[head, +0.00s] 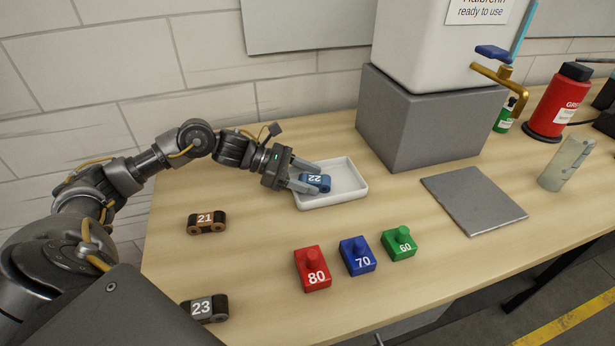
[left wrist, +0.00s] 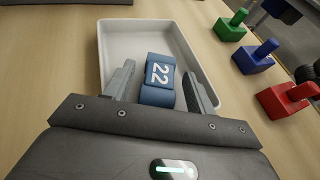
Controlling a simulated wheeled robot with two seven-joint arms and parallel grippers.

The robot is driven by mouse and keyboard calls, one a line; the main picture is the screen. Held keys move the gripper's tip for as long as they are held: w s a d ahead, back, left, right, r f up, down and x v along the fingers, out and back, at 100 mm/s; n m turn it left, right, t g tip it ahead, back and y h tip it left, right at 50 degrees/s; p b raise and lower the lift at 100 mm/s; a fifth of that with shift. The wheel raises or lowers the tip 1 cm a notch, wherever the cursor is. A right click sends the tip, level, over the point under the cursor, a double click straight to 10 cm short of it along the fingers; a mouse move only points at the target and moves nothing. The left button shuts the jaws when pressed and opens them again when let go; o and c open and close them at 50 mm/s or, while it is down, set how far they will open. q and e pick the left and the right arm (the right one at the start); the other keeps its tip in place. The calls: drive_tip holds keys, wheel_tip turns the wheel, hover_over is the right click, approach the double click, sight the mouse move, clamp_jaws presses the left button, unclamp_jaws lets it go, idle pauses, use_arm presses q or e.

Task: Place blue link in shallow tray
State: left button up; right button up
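The blue link (head: 315,183), marked 22, is at the left part of the white shallow tray (head: 349,196), inside its outline. It also shows in the left wrist view (left wrist: 158,82), within the tray walls (left wrist: 107,55), and looks to lie on the tray floor. My left gripper (head: 311,177) reaches over the tray's left edge with its fingers on either side of the link. In the left wrist view the gripper (left wrist: 160,80) is open, with gaps between the fingers and the link. The tray's near end is hidden by the gripper there. My right gripper is out of view.
An orange-brown link 21 (head: 207,223) and a dark link 23 (head: 205,308) lie at the left. Red (head: 312,270), blue (head: 357,257) and green (head: 399,244) knobbed blocks stand in front. A grey block (head: 425,120) stands behind the tray, a flat grey plate (head: 473,200) right.

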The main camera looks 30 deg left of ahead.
use_arm(q)
drive_tip(key=shift+r, duration=0.15)
drive_tip(key=shift+a, duration=0.2)
drive_tip(key=b+v, duration=0.1)
drive_tip(key=v, duration=0.6)
drive_tip(key=shift+b, duration=0.3)
drive_tip(key=b+v, duration=0.1)
drive_tip(key=v, duration=0.2)
drive_tip(key=shift+s+a+r, duration=0.15)
drive_tip(key=shift+s+a, duration=0.05)
drive_tip(key=shift+a, duration=0.1)
drive_tip(key=shift+s+a+r, duration=0.2)
drive_tip(key=shift+a+r, duration=0.1)
drive_tip(key=shift+a, duration=0.05)
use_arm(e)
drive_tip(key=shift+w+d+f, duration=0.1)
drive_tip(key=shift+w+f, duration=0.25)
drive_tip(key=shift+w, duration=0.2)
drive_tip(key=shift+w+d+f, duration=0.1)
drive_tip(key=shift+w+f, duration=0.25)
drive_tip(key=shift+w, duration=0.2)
